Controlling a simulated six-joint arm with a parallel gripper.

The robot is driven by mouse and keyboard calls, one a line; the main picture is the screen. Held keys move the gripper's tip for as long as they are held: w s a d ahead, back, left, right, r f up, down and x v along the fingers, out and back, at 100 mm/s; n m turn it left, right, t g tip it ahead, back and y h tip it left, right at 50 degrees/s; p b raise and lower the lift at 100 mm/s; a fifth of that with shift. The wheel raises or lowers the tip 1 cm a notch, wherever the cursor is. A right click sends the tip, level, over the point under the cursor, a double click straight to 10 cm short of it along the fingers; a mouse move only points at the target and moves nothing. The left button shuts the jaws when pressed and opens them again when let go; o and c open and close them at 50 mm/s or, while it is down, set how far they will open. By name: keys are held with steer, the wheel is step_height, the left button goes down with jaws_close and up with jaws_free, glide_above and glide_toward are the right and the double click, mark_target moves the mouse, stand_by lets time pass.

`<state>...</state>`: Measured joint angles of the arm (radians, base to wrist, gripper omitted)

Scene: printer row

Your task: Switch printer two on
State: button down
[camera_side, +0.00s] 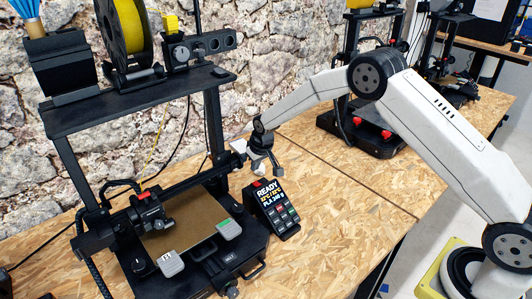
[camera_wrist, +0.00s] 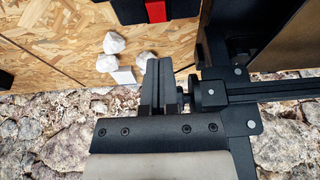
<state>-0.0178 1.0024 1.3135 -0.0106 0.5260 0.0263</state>
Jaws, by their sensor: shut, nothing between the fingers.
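The near printer (camera_side: 165,200) stands at the left in the side view, a black frame with a tan bed. Its black control box (camera_side: 272,210) sits at its right front corner. The screen is lit and reads READY, with several buttons below. A small red part (camera_side: 257,184) shows at the box's top edge. My gripper (camera_side: 270,167) is shut and empty, just above and behind the box, apart from it. In the wrist view its fingers (camera_wrist: 159,68) are together, with a black box bearing a red part (camera_wrist: 156,10) ahead. I cannot tell which printer is number two.
A second black printer (camera_side: 375,130) with red knobs stands farther back. Whitish lumps (camera_wrist: 114,43) lie on the wood-chip bench (camera_side: 330,215). Near printer's frame (camera_wrist: 240,90) is close beside my fingers. A stone wall (camera_side: 270,60) runs behind. Bench right of the control box is clear.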

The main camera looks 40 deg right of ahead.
steer(key=shift+r, duration=1)
steer(key=shift+s+r, duration=0.1)
steer(key=s+r, duration=0.2)
steer(key=s, duration=0.8)
steer(key=s+r, duration=0.3)
steer(key=s, duration=0.8)
steer(key=s+d+r, duration=0.1)
steer(key=s+r, duration=0.2)
steer(key=s, duration=0.8)
steer(key=shift+s+r+g, duration=0.15)
steer(key=shift+r+g, duration=0.1)
steer(key=shift+g, duration=0.15)
